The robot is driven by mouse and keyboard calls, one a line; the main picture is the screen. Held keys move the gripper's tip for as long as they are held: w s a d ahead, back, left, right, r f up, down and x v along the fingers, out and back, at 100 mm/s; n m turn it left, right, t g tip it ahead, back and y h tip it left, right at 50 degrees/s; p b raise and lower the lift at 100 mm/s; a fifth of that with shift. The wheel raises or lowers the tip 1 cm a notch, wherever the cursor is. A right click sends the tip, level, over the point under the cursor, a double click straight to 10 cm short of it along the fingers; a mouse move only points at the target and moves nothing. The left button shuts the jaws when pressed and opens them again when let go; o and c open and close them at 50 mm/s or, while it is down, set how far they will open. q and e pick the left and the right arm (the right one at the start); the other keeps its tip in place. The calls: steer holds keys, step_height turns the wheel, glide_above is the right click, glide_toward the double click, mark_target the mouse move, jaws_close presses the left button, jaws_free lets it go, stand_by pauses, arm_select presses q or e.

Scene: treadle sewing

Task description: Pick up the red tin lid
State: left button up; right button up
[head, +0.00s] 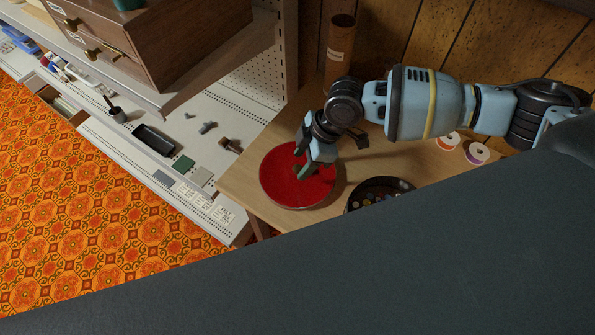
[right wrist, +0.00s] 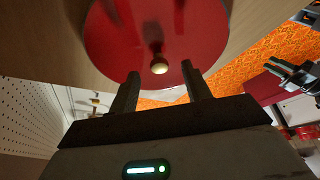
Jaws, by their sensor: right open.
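The red tin lid (head: 280,190) is a round red disc at the left end of the wooden table in the head view. The lid (right wrist: 110,40) also fills the top of the right wrist view. Its small knob (right wrist: 159,65), with a pale tip, stands out from the middle. My right gripper (head: 302,168) points down over the lid's middle. Its two fingers are open, one on each side of the knob in the right wrist view, with gaps between. I cannot tell how high the fingertips are above the lid. My left gripper does not show in the head view.
A dark round pan (head: 353,203) with small items lies just right of the lid. Thread spools (head: 477,153) stand farther right. A brown tube (head: 339,50) stands behind. A pale workbench (head: 215,125) with small parts is at the left.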

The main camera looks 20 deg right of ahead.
mark_target(300, 167)
steer(key=shift+x, duration=1.05)
steer(key=shift+w, duration=0.1)
jaws_close()
step_height(300, 167, up, 10)
steer(key=shift+p, duration=0.3)
steer(key=shift+r, duration=0.15)
